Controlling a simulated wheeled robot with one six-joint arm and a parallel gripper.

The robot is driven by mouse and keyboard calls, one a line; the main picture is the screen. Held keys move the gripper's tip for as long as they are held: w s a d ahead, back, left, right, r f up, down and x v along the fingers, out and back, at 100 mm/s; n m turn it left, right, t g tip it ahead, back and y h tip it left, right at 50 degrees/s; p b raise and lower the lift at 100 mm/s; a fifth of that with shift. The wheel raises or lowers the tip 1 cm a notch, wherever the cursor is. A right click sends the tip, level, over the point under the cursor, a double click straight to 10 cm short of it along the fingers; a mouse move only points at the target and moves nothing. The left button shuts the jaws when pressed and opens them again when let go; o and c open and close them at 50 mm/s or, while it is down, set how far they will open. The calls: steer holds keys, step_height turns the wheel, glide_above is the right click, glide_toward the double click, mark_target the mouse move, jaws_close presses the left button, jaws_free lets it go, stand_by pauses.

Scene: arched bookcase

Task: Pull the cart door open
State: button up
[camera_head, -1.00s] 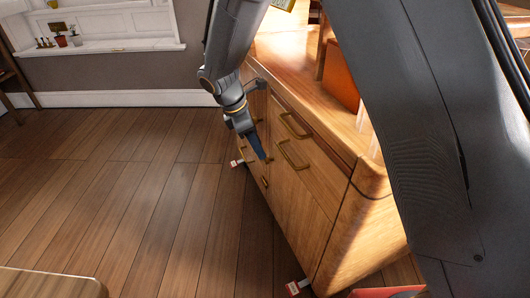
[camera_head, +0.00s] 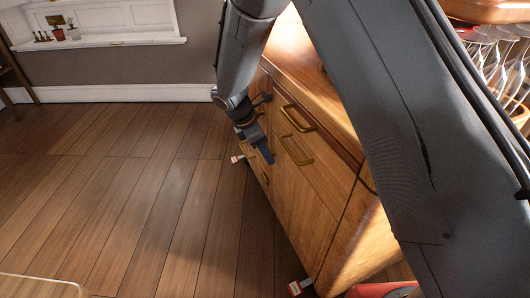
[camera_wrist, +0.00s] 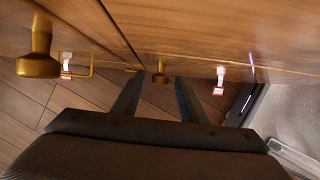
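The wooden cart (camera_head: 335,235) stands at the right of the head view, its front facing left, with brass handles. The upper brass handle (camera_head: 299,118) and the lower brass handle (camera_head: 297,148) show on its front, which looks closed. My gripper (camera_head: 266,156) is beside the front, left of these handles. In the wrist view, my gripper (camera_wrist: 159,79) is open, its two dark fingers apart. A small brass handle (camera_wrist: 160,73) lies between the fingertips in the picture; I cannot tell whether they touch it. A larger brass handle (camera_wrist: 38,62) is at the left of the wrist view.
Red-and-white cart feet (camera_head: 298,287) stand on the wooden floor (camera_head: 130,200), which is clear left of the cart. A white window sill (camera_head: 110,45) is on the far wall. A wooden edge (camera_head: 40,287) shows at the bottom left.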

jaws_close()
steer(key=shift+s, duration=0.1)
